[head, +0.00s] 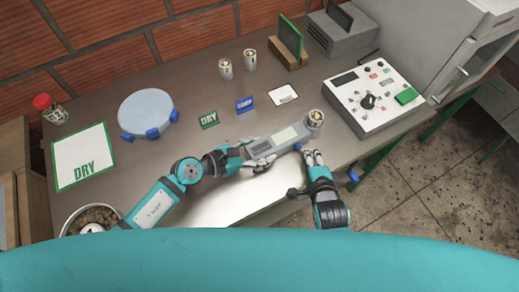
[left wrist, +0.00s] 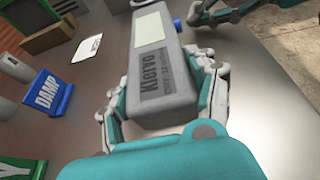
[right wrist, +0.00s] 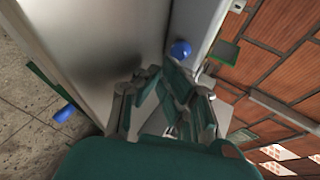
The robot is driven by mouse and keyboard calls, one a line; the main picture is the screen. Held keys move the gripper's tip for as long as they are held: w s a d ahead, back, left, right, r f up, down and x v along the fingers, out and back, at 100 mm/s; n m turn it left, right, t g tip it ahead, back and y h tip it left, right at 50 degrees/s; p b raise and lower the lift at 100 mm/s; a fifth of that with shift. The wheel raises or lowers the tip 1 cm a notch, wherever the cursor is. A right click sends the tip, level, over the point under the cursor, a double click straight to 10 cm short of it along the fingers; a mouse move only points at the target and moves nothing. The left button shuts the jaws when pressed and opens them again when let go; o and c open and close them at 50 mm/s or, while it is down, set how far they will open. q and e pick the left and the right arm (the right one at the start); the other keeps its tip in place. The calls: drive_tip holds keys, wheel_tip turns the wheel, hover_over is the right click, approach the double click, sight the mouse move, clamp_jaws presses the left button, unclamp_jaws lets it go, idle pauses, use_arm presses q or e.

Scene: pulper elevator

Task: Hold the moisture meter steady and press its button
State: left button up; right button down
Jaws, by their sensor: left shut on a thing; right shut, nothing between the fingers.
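The grey moisture meter (head: 262,146) has a pale screen, a round cup at its far right end and a blue button (head: 298,147) on its near side. My left gripper (head: 262,162) is shut on the meter's near-left end, its fingers on both sides of the "Klervo" body (left wrist: 158,85) in the left wrist view. My right gripper (head: 313,156) is shut and empty, just in front of the button. In the right wrist view the button (right wrist: 180,50) shows just beyond the fingertips (right wrist: 163,76), with a small gap apparent; contact is not seen.
DRY (head: 208,120) and DAMP (head: 246,105) signs, a white card (head: 284,94) and two small cans (head: 225,69) stand behind the meter. A control box (head: 372,98) is to the right. A blue round scale (head: 146,111) and DRY mat (head: 80,158) are left. The table's front is clear.

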drive_tip(key=shift+w+a, duration=0.3)
drive_tip(key=shift+w, duration=0.25)
idle(0.8)
drive_tip(key=shift+s+d, duration=0.5)
drive_tip(key=shift+s, duration=0.4)
drive_tip(key=s+d, duration=0.2)
drive_tip(key=s, duration=0.1)
drive_tip(key=s+d, duration=0.1)
drive_tip(key=s, duration=0.1)
idle(0.3)
use_arm(q)
drive_tip(key=o, duration=1.6)
